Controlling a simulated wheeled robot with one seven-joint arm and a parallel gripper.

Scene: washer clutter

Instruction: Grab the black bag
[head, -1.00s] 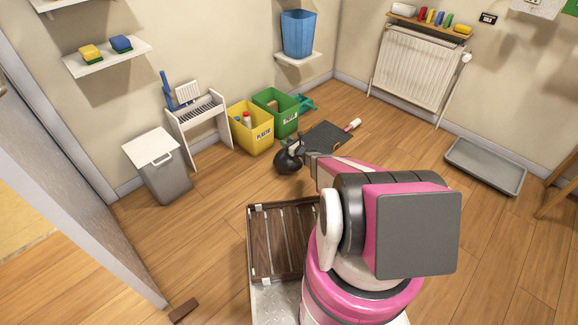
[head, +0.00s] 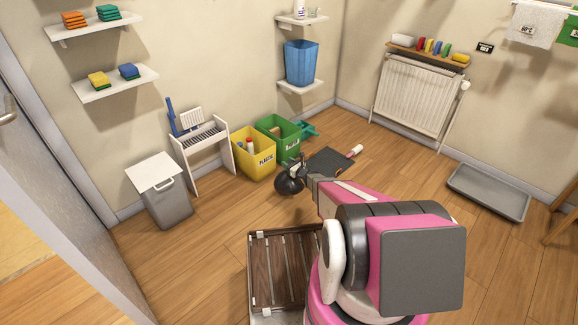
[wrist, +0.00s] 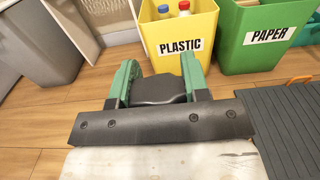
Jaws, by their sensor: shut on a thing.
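The black bag (head: 289,185) is a dark, rounded bundle at the end of my arm in the head view, in front of the yellow bin. In the wrist view the dark bag (wrist: 158,90) sits between the green fingers of my gripper (wrist: 160,76). The fingers are shut on it. The wrist's dark plate hides its near part. I cannot tell whether the bag touches the floor.
A yellow plastic bin (head: 253,155) and a green paper bin (head: 283,138) stand just beyond the bag. A dark flat panel (head: 329,161) lies to the right. A grey lidded bin (head: 166,205) stands left.

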